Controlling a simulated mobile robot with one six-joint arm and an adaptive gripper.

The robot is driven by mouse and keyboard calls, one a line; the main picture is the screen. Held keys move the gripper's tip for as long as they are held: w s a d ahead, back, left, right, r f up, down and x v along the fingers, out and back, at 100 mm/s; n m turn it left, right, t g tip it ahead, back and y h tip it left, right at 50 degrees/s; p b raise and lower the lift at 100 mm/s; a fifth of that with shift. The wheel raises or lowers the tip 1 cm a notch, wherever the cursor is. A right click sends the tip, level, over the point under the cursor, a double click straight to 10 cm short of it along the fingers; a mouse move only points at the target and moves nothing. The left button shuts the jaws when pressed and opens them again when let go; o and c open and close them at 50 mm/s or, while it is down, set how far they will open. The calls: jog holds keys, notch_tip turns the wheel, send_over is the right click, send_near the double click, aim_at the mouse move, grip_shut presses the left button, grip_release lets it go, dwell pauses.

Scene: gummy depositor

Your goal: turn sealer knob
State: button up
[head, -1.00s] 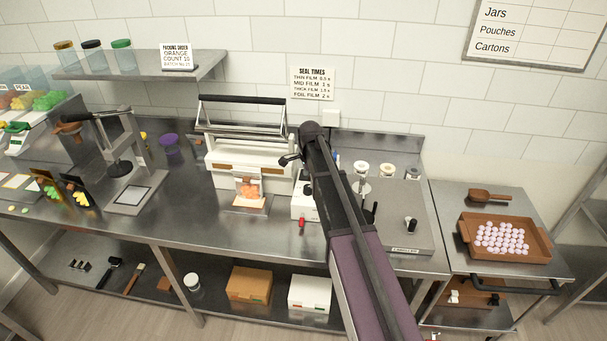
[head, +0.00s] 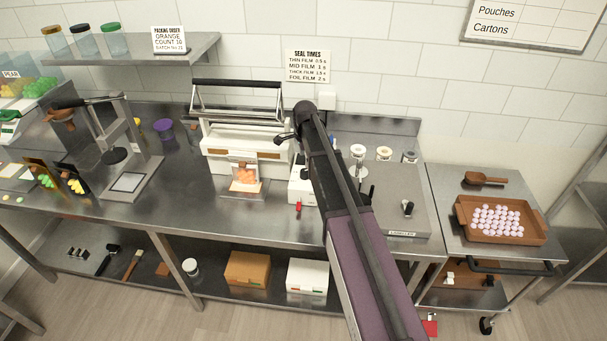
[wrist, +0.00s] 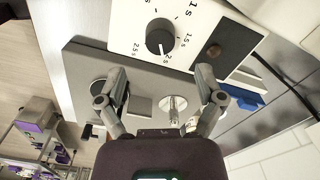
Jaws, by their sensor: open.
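The sealer (head: 232,147), a white machine with a black-topped bar, stands on the steel bench in the head view. In the wrist view, a round black sealer knob (wrist: 160,34) sits on a white dial panel (wrist: 127,22) with time marks. The knob's white line points down in the picture, close to the 2 s mark. My gripper (wrist: 161,80) is open and empty, its fingers apart below the knob in the picture. Neither finger touches the knob.
An orange-filled pouch (head: 244,178) is at the sealer's front. A grey labeller (head: 395,205) stands right of my arm. A wall sign (head: 307,66) lists seal times, with foil film at 2 s. A cart with a brown tray (head: 462,234) is at right.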

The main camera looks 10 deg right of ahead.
aim_at(305, 171)
jog(key=shift+f+b, duration=2.95)
jog(key=shift+f, duration=0.25)
jog(key=c, duration=1.2)
